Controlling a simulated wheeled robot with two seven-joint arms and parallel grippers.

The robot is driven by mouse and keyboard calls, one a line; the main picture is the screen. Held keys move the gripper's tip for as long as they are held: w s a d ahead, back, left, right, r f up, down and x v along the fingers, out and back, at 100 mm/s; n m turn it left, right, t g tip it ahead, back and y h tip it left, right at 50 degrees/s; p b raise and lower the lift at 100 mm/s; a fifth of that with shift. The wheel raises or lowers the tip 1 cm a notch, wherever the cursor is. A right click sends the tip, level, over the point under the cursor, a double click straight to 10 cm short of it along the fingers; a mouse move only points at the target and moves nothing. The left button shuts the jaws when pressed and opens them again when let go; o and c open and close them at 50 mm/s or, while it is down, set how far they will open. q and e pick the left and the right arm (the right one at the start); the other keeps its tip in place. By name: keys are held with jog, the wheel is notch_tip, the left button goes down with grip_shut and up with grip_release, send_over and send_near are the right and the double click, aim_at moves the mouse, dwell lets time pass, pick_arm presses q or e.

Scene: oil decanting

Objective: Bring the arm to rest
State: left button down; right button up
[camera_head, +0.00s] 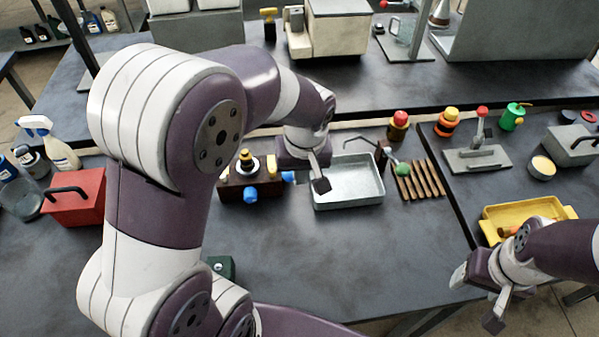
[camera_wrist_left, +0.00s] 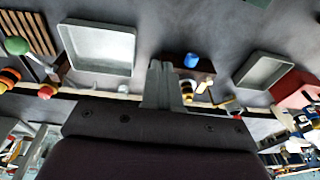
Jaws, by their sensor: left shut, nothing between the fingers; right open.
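My left arm reaches across the left half of the head view. My left gripper (camera_head: 320,182) is shut and empty, above the table beside the left part of a pale metal tray (camera_head: 348,196). In the left wrist view its closed fingers (camera_wrist_left: 163,85) hold nothing, and the tray (camera_wrist_left: 100,48) shows to their left. My right gripper (camera_head: 477,300) is open and empty at the lower right, by the table's front edge and in front of a yellow tray (camera_head: 490,232).
A dark block with blue knobs (camera_head: 250,190) stands left of the gripper. A slatted wooden rack (camera_head: 418,182) lies right of the pale tray. A red box (camera_head: 75,197) stands at left. A second grey tray (camera_wrist_left: 262,70) shows in the wrist view. The front middle table is clear.

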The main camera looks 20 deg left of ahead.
dwell(0.6)
pick_arm(q)
jog(key=s+f+m+h, duration=0.1)
jog(key=s+f+m, duration=0.2)
jog(key=s+m, duration=0.3)
jog(key=shift+s+d+m, duration=0.3)
jog(key=shift+s+d, duration=0.05)
jog(key=shift+s, duration=0.65)
jog(key=shift+w, duration=0.1)
dwell(1.4)
